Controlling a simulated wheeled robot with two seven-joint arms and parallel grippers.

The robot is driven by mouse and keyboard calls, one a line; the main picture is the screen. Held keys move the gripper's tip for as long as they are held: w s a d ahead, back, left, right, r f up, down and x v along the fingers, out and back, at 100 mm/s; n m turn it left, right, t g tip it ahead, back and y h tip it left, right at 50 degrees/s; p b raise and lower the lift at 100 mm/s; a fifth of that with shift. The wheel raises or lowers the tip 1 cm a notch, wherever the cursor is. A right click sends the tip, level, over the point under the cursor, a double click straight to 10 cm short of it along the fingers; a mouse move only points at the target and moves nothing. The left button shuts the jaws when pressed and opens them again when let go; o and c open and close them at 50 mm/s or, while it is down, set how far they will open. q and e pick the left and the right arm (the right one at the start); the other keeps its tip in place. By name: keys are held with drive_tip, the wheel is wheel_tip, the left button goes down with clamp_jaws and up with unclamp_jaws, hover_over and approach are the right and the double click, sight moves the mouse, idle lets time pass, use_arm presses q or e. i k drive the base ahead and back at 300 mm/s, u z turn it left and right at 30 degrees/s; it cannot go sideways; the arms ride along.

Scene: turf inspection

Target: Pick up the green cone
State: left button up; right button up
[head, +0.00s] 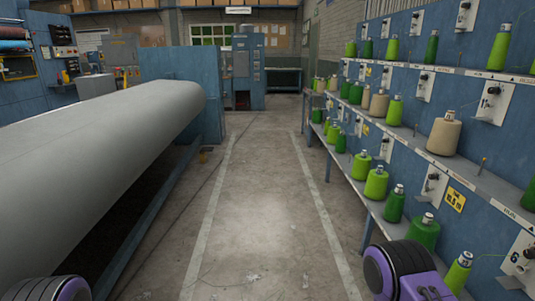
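Several green cones of yarn stand on the shelves of a blue rack on the right in the head view. On the lower shelf are a dark green cone (423,234), another green cone (394,206), a lime cone (376,184) and a slimmer lime cone (458,274) at the near end. A tall lime cone (499,50) stands on the top shelf. I cannot tell which one the task means. Neither of my grippers shows; only purple and black parts, apparently mine, show at the bottom left and bottom right corners.
The blue rack (486,180) also holds a beige cone (444,134) on the middle shelf. A large grey roll (100,150) on a blue frame lines the left side. The concrete aisle (265,190) between them is clear. Blue cabinets (249,70) stand at the far end.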

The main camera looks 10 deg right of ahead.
sight(393, 209)
drive_tip(key=z, duration=0.15)
drive_tip(key=i, duration=2.4)
drive_tip(key=z, duration=1.05)
drive_tip(key=i, duration=1.3)
drive_tip(key=z, duration=1.55)
drive_tip(key=i, duration=0.85)
drive_tip(key=z, duration=0.4)
